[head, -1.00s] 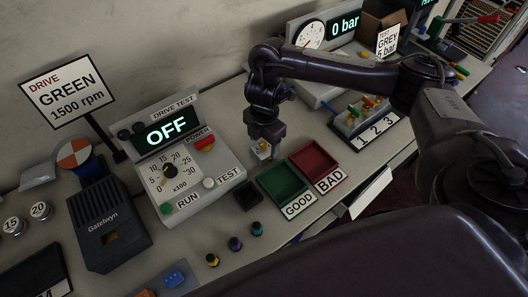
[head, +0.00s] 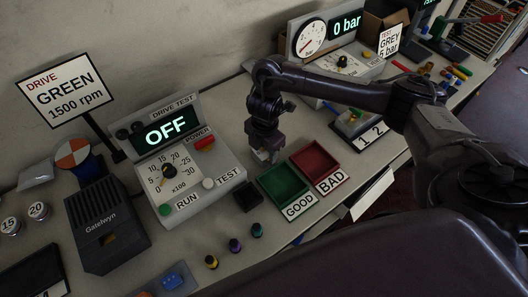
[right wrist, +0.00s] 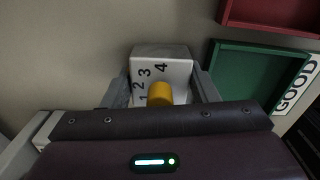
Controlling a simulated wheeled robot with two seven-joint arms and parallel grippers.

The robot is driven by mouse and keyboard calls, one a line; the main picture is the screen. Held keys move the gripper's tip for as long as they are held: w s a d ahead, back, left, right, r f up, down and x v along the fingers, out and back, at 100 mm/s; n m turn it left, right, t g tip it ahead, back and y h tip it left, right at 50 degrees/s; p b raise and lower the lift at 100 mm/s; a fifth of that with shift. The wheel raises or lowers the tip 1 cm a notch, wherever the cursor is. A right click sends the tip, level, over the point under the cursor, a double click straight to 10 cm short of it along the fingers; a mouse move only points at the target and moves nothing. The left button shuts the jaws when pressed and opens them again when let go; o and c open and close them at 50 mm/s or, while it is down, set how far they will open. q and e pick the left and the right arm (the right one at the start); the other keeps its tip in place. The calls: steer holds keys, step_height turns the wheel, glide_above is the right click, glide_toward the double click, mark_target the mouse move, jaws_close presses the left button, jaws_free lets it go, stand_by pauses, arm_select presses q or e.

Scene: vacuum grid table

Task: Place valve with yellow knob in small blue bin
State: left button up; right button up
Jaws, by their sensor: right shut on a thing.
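The valve shows in the right wrist view as a pale block with the numbers 1 to 4 on its face and a yellow knob (right wrist: 160,94). My right gripper (right wrist: 162,92) is shut on it, one finger on each side. In the head view my right gripper (head: 264,155) hangs over the table between the drive test box and the green tray; the valve is mostly hidden there. A small blue object (head: 172,279) lies at the bottom edge of the head view; I cannot tell if it is the bin. My left gripper is not in view.
The drive test box (head: 232,175) reads OFF. A black square holder (head: 248,196) and several small coloured pegs (head: 234,245) stand in front.

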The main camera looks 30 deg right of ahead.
steer(key=shift+r, duration=0.1)
steer(key=shift+r, duration=0.65)
arm_select(q)
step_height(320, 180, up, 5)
steer(key=p, duration=0.5)
arm_select(e)
step_height(320, 180, up, 17)
arm_select(q)
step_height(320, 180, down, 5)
steer(key=b, duration=0.5)
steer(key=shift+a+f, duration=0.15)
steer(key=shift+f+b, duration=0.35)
steer(key=shift+b, duration=0.15)
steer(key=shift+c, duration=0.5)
arm_select(e)
steer(key=a+m, duration=0.1)
steer(key=m, duration=0.6)
steer(key=a+m, duration=0.2)
steer(key=m, duration=0.5)
steer(key=s+a+m, duration=0.1)
steer(key=m, duration=0.6)
steer(key=shift+a, duration=0.15)
